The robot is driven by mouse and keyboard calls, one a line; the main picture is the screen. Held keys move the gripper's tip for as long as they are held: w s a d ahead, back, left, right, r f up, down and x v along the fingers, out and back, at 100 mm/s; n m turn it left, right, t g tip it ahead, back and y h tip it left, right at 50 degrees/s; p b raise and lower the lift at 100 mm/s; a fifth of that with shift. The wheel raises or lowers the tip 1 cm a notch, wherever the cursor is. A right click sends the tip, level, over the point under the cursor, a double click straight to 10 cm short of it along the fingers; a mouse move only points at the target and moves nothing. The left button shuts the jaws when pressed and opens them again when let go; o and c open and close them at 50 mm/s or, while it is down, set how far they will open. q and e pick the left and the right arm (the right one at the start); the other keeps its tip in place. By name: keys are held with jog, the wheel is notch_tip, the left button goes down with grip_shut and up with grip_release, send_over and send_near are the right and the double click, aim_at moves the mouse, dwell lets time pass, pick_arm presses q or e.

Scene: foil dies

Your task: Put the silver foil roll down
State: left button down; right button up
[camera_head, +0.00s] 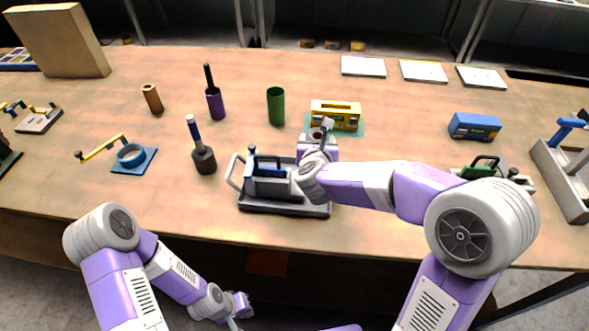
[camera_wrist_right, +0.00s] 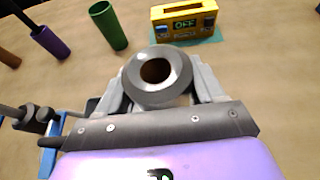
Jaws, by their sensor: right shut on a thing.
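The silver foil roll (camera_wrist_right: 158,94) is a grey metallic ring with a brown hole, seen end-on in the right wrist view. My right gripper (camera_head: 319,133) is shut on it, with one finger on each side. In the head view the gripper is over the middle of the table, just in front of a yellow box (camera_head: 343,115) on a teal mat (camera_head: 360,132). The arm hides most of the roll there, and I cannot tell whether it touches the table. My left gripper (camera_head: 238,306) hangs low in front of the table edge, away from everything; its jaws are unclear.
A grey machine with a blue lever (camera_head: 285,207) stands just left of my right forearm. A green cylinder (camera_head: 276,106), purple (camera_head: 215,103) and dark handled tools (camera_head: 203,158), and a brown roll (camera_head: 152,98) stand further left. A blue box (camera_head: 474,126) is at right.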

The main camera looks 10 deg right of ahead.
jog(key=f, duration=0.2)
jog(key=f+b, duration=0.1)
jog(key=f, duration=0.1)
jog(key=shift+s, duration=0.3)
notch_tip(320, 180, down, 5)
jog(key=shift+s+r+b, duration=0.1)
jog(key=shift+r+b, duration=0.05)
jog(key=shift+b, duration=0.7)
jog(key=shift+c, duration=1.2)
jog(key=shift+s+f, duration=0.1)
jog(key=shift+f, duration=0.2)
grip_shut()
jog(key=o, duration=1.1)
grip_release()
jog(key=shift+f, duration=0.1)
jog(key=o, duration=0.3)
jog(key=shift+w, duration=0.25)
jog(key=shift+o, duration=0.2)
jog(key=shift+r, duration=0.25)
jog(key=shift+s+a+r, duration=0.1)
jog(key=shift+s+r, duration=0.05)
jog(key=shift+s, duration=0.15)
jog(key=p+v, duration=0.1)
jog(key=v, duration=1)
jog(key=shift+s+p, duration=0.2)
jog(key=shift+p, duration=0.15)
jog(key=shift+a+r, duration=0.1)
